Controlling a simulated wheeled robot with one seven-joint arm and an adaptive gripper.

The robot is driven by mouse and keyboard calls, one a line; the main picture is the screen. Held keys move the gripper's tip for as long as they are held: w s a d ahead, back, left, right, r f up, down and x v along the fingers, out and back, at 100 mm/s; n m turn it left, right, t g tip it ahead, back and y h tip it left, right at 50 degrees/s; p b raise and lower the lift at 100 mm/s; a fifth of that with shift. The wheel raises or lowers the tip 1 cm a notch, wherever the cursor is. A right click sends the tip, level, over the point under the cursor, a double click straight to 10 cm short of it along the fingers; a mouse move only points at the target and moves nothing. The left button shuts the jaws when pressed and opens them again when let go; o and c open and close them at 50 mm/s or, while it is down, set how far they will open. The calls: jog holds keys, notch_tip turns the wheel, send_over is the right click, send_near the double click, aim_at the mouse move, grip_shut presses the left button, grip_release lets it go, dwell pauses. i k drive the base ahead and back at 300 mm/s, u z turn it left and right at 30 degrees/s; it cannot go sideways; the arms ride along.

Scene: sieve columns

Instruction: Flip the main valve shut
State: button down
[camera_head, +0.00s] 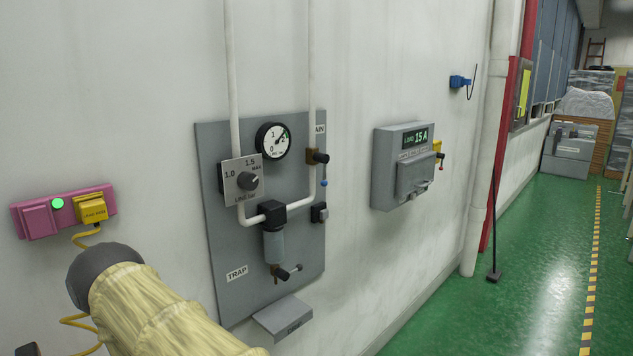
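A blue knob (323,183) shows just below the valve, close along the pipe. It looks like the end of a lever pointing down, but the lever itself is too small to make out. My gripper is not in view.
The panel carries a gauge (272,141), a regulator dial (241,181) and a trap with a drain lever (285,272). A grey load box (402,167) projects from the wall at right. A pink box (65,211) is at left. A yellow-sleeved cylinder (160,315) fills the lower left.

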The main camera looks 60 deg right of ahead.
aim_at(324, 172)
jog(key=k, duration=0.85)
jog(key=z, duration=1.05)
jog(key=i, duration=0.5)
jog(key=z, duration=0.05)
